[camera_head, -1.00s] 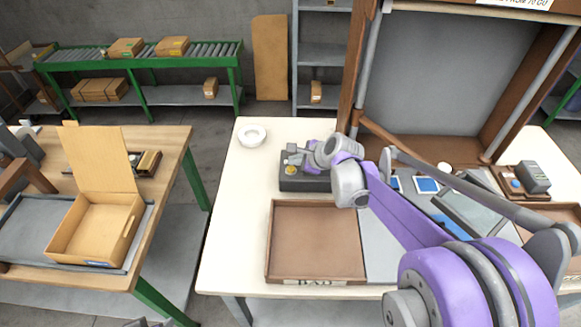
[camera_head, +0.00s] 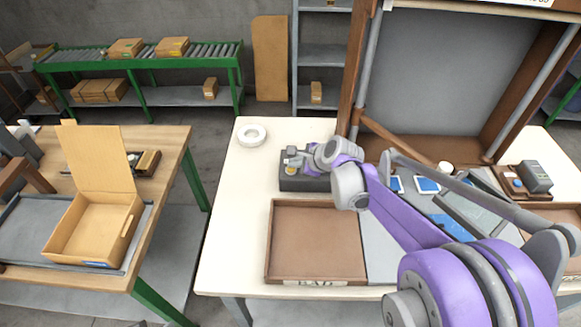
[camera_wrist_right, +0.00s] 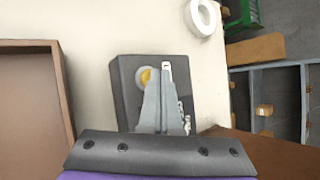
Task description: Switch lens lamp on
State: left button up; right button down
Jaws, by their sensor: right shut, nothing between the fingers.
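A dark grey control box (camera_head: 304,183) stands on the cream table, behind the brown tray. In the right wrist view the box (camera_wrist_right: 126,88) has a round yellow button (camera_wrist_right: 146,76) and a pale slot-like part (camera_wrist_right: 167,69) on its top. My right gripper (camera_head: 297,158) is over the box. Its fingers (camera_wrist_right: 163,90) are shut and empty, with their tips beside the button and partly covering it. I cannot tell whether they touch it. A white ring-shaped thing (camera_head: 241,138) lies at the table's back left; whether it is the lens lamp is not clear. My left gripper is not in view.
The brown tray (camera_head: 268,240) is in front of the box. A tall brown-framed grey panel (camera_head: 430,75) rises at the back right. Blue-and-white cards (camera_head: 427,186) and a small dark device (camera_head: 537,176) lie at right. An open cardboard box (camera_head: 90,232) sits on the left table.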

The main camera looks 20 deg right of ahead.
aim_at(294, 169)
dwell(0.3)
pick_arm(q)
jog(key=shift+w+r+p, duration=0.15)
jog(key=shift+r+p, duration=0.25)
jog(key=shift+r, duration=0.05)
pick_arm(e)
jog(key=shift+r, duration=0.65)
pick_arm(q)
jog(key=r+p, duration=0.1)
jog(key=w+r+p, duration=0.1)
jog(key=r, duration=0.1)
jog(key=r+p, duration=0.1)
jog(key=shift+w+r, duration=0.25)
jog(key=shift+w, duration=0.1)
pick_arm(e)
notch_tip(294, 169, up, 6)
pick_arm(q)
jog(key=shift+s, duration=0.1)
